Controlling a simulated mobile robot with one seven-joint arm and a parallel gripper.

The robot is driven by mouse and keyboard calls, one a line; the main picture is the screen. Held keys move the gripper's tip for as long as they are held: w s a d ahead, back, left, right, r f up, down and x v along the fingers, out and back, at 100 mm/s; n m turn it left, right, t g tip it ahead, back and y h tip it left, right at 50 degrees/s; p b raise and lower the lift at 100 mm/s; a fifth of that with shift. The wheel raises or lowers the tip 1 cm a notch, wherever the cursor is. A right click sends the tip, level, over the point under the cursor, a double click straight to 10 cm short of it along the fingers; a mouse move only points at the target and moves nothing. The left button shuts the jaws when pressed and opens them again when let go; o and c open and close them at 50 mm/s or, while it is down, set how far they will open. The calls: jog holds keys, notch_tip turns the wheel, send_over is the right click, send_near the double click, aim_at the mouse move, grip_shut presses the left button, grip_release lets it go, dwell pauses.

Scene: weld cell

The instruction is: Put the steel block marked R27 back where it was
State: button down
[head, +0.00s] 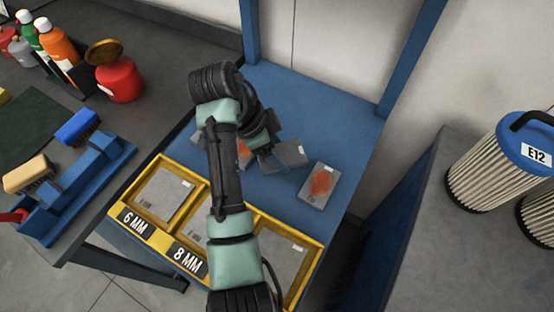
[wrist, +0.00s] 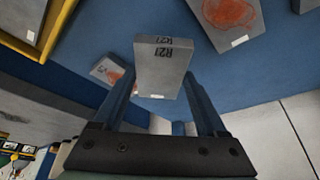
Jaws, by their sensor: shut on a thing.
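My gripper (wrist: 165,95) is shut on a grey steel block (wrist: 162,65) whose printed mark looks like R27, with a second, smaller line of print by it. In the head view the held block (head: 290,153) shows beside the gripper (head: 268,158), over the blue bench. Its height above the bench is hard to tell. A grey block with an orange rust patch (head: 318,186) lies to its right; it also shows in the wrist view (wrist: 228,14). Another rust-patched block (wrist: 108,71) is mostly hidden behind my arm in the head view.
A yellow tray (head: 156,232) at the bench front has compartments holding grey plates, two labelled 6 MM and 8 MM; my arm covers part. Blue posts (head: 412,55) rise at the back. Brushes, bottles and a red can (head: 120,80) stand left; filters (head: 500,160) stand right.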

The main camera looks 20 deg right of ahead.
jog(key=shift+f, duration=1.95)
grip_release()
jog(key=shift+f, duration=0.2)
jog(key=p+v, duration=0.3)
jog(key=v, duration=0.9)
jog(key=shift+r, duration=0.15)
